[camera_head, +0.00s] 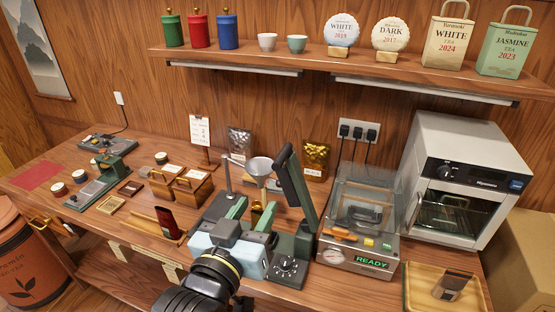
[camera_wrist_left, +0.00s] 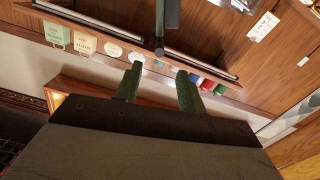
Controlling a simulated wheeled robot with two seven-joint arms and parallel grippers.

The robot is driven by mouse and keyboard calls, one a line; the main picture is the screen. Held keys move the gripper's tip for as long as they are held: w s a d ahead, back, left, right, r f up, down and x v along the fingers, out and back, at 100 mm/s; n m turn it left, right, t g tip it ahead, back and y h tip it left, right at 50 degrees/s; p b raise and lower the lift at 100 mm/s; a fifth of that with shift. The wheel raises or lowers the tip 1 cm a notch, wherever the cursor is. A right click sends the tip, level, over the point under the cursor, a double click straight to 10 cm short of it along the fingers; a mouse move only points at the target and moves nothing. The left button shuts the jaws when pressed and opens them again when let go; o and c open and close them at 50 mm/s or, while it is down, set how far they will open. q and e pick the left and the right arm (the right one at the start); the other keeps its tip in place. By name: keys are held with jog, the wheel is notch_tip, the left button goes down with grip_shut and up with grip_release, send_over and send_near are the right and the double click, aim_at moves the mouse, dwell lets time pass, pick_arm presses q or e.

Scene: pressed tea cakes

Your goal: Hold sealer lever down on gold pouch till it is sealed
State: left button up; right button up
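The sealer (camera_head: 287,268) has a dark base with a dial, and its long green-and-dark lever (camera_head: 297,182) stands raised and tilted. A gold pouch (camera_head: 316,157) stands upright at the back of the counter, behind the lever. A small gold patch (camera_head: 257,214) shows between my left fingers in the head view; I cannot tell what it is. My left gripper (camera_head: 250,211) is just left of the lever, its green fingers apart. In the left wrist view the gripper (camera_wrist_left: 158,85) is open with nothing visibly held, and a dark bar (camera_wrist_left: 160,28) is beyond its tips. My right gripper is out of view.
A clear-lidded machine (camera_head: 362,227) showing READY is right of the sealer, then a grey oven (camera_head: 465,180) and a wooden tray (camera_head: 410,290). A funnel (camera_head: 259,166) on a stand, a silver pouch (camera_head: 240,143) and wooden boxes (camera_head: 195,186) are nearby. A shelf (camera_head: 340,62) hangs above.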

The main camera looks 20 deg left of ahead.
aim_at(274, 171)
pick_arm(q)
jog(key=w, duration=0.8)
jog(key=w+r, duration=0.1)
jog(key=w, duration=0.4)
jog(key=shift+w+d, duration=0.1)
grip_shut()
